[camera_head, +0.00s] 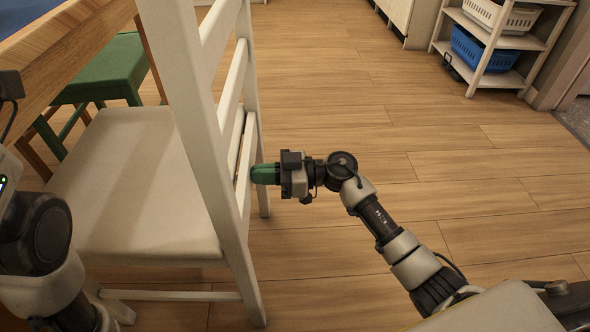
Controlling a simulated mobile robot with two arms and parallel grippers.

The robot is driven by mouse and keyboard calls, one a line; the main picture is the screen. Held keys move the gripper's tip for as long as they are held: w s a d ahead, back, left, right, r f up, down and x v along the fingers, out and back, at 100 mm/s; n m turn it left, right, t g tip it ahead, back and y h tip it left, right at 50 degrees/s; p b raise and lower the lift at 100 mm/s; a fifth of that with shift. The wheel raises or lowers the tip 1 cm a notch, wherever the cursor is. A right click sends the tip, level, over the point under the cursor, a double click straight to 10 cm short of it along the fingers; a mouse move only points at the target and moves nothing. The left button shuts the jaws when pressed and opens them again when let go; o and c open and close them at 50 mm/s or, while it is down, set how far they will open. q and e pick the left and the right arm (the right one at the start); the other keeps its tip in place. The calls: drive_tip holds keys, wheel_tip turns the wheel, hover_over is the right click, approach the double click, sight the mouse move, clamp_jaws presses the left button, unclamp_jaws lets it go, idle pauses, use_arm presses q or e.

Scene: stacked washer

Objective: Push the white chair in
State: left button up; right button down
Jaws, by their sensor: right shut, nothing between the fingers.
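The white chair (145,190) stands at the left, its seat facing left toward the wooden table (60,50) and its backrest toward my right arm. The front part of the seat lies by the table's edge. My right gripper (262,174) is shut and empty, with its green fingertips at the right side of the backrest, seemingly touching a slat. My left arm shows at the lower left edge, in front of the seat's near corner. The left gripper's fingers cannot be seen.
A green stool (105,70) stands beyond the chair, partly under the table. A white shelf (495,45) with a white basket (500,14) and a blue basket (480,50) is at the upper right. The wooden floor between is clear.

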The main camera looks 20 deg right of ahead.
drive_tip(key=shift+a, duration=0.3)
